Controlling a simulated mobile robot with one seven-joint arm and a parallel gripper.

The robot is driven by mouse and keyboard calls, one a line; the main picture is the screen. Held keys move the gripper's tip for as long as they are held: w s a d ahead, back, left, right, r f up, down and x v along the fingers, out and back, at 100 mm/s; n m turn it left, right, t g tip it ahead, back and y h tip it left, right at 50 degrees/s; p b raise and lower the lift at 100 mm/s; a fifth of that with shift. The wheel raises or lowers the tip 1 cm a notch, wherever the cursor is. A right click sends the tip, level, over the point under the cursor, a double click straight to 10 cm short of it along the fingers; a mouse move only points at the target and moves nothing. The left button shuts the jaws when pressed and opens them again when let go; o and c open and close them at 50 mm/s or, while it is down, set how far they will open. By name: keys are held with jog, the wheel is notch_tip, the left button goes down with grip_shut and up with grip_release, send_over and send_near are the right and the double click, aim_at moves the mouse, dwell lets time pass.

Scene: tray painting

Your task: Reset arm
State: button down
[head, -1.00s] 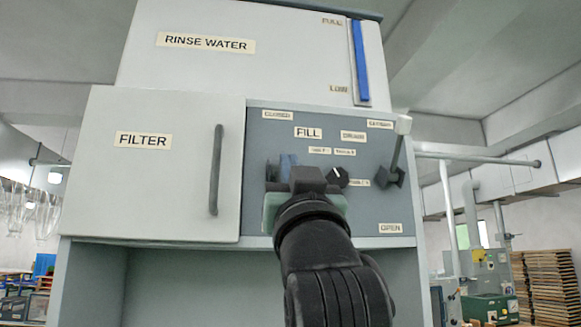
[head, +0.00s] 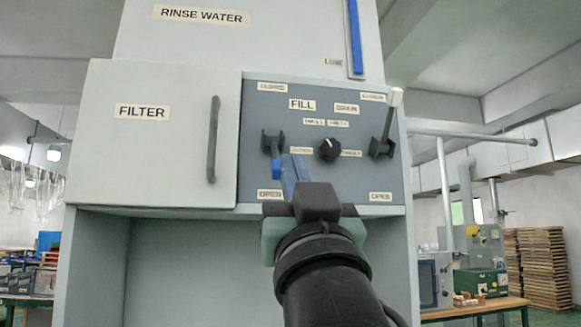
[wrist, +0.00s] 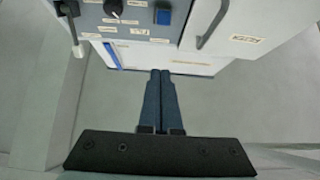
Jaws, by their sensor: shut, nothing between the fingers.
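My gripper (head: 292,172) is shut and empty in front of the lower part of the grey control panel (head: 350,185). In the wrist view its two fingers (wrist: 161,73) are pressed together with nothing between them. The FILL lever (head: 272,145) is just left of and above the fingertips. Its blue end (head: 276,169) hangs low, near the OPEN label, and also shows in the wrist view (wrist: 163,16). The DRAIN lever (head: 382,147) has its pale handle (head: 395,98) pointing up, near the CLOSED label. A black dial (head: 329,149) sits between the levers.
The FILTER door (head: 145,165) with its upright handle (head: 213,140) is left of the panel and looks shut. The RINSE WATER tank (head: 280,45) with a blue level gauge (head: 355,40) is above. An open recess (head: 200,265) lies below. Machines and stacked boards stand at the right.

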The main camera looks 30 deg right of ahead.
jog(key=shift+s, duration=0.1)
jog(key=s+a+r+n+y+p, duration=0.1)
jog(key=s+a+y+p, duration=0.2)
jog(key=a, duration=0.6)
jog(key=s+a+n+t+y+p, duration=0.1)
jog(key=s+a+y+p, duration=0.3)
jog(key=a+p, duration=0.4)
jog(key=shift+s+a+r+n+t, duration=0.35)
jog(key=shift+s+a+n, duration=0.25)
jog(key=shift+s, duration=0.1)
